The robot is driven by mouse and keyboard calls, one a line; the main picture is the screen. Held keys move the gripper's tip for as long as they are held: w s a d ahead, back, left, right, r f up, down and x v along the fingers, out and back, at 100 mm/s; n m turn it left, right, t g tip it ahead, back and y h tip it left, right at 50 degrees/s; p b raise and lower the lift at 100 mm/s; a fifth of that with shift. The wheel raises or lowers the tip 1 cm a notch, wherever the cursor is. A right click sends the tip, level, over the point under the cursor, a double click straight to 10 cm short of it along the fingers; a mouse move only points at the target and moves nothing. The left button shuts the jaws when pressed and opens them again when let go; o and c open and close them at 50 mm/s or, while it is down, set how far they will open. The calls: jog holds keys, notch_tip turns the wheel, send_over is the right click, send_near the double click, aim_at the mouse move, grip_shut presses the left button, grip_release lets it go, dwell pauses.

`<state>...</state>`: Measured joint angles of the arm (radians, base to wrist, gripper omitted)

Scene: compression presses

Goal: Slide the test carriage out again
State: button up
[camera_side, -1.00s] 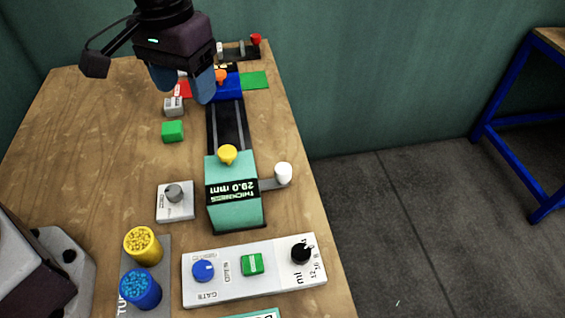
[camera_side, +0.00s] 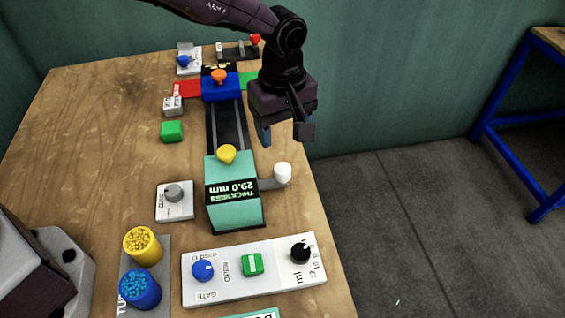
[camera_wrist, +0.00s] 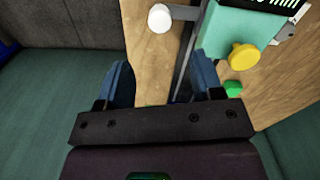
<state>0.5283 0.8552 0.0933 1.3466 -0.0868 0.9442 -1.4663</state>
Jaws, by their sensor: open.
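A dark rail track (camera_side: 227,128) runs along the table. At its far end sits a blue block (camera_side: 222,90) with an orange knob (camera_side: 218,76). At its near end stands a teal housing (camera_side: 236,210) with a yellow knob (camera_side: 227,154) and a display reading 29.0 mm. A white round knob (camera_side: 283,173) on a grey arm sticks out at the housing's right; it also shows in the wrist view (camera_wrist: 160,18). I cannot tell which part is the test carriage. My gripper (camera_side: 283,134) is open and empty, raised right of the track, beyond the white knob.
A red pad (camera_side: 187,89) and a green pad flank the blue block. A green block (camera_side: 172,131) and a grey dial box (camera_side: 175,200) lie left of the track. A white control panel (camera_side: 225,288) and yellow and blue cups (camera_side: 143,246) stand in front.

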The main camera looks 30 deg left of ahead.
aim_at(283, 168)
notch_tip(283, 168, down, 10)
jog(key=shift+r, duration=0.1)
jog(key=shift+c, duration=0.2)
